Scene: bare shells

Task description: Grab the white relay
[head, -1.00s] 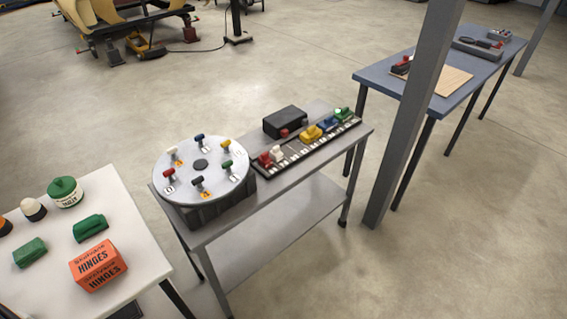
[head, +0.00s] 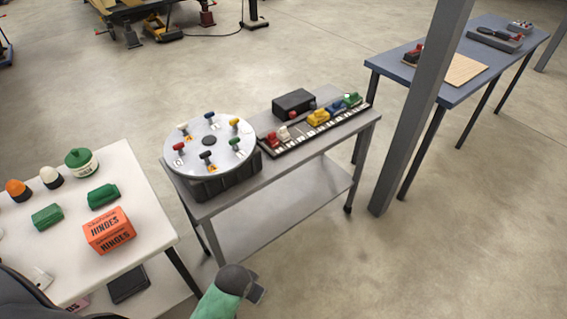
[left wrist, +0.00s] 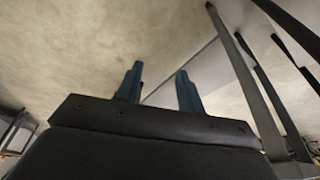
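The white relay (head: 284,132) appears as a small white block. It sits beside a red block near the left end of a labelled strip (head: 330,128) on the grey middle table. In the left wrist view my left gripper (left wrist: 158,82) has its two blue fingers apart with nothing between them, above bare floor. A green and black part of my arm (head: 225,292) shows at the bottom of the head view, well short of the strip. The left fingers are not clear there. My right gripper is not in view.
A round dial (head: 210,157) with coloured knobs stands left of the strip, a black box (head: 294,102) behind it. A white table (head: 135,190) with an orange hinges box (head: 109,231) is at left. A grey post (head: 410,130) stands right of the middle table.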

